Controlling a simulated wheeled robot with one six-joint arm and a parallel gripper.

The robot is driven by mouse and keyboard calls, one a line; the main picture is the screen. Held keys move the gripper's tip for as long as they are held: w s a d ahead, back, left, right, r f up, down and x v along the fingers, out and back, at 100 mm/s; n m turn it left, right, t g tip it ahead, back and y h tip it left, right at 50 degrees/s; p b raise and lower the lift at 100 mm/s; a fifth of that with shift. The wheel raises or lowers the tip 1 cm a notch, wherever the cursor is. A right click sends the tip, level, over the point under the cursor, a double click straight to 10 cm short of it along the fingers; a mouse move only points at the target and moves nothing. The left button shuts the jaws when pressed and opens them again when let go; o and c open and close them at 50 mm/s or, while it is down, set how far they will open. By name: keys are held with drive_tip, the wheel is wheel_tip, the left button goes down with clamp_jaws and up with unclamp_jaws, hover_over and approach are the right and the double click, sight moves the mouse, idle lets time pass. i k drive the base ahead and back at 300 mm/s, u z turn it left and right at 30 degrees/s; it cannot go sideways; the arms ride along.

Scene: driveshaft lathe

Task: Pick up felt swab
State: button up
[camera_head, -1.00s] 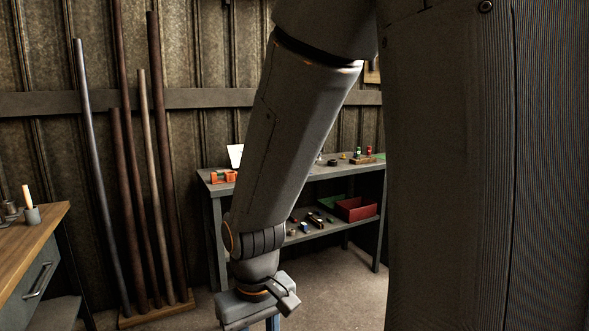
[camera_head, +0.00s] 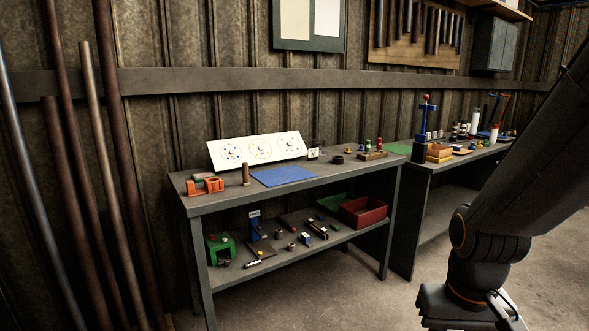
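I cannot make out for certain which item is the felt swab. A small upright tan-brown peg (camera_head: 246,174) stands on the workbench top (camera_head: 222,198), left of a blue mat (camera_head: 282,176), but I cannot tell whether it is the swab. My gripper (camera_head: 470,318) hangs at the lower right, in front of the bench and apart from everything on it. Its fingers are cut off by the bottom edge, so its opening is hidden.
An orange fixture (camera_head: 207,186) and a white dial panel (camera_head: 257,150) stand on the bench. The lower shelf holds a red bin (camera_head: 363,211), a green block (camera_head: 220,248) and small parts. A second bench (camera_head: 437,163) adjoins at right. Long rods lean at left. Floor in front is clear.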

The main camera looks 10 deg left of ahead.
sight(245, 182)
drive_tip(key=z, duration=0.25)
drive_tip(key=i, duration=1.85)
drive_tip(key=u, duration=1.1)
drive_tip(key=i, duration=0.7)
drive_tip(key=u, duration=0.9)
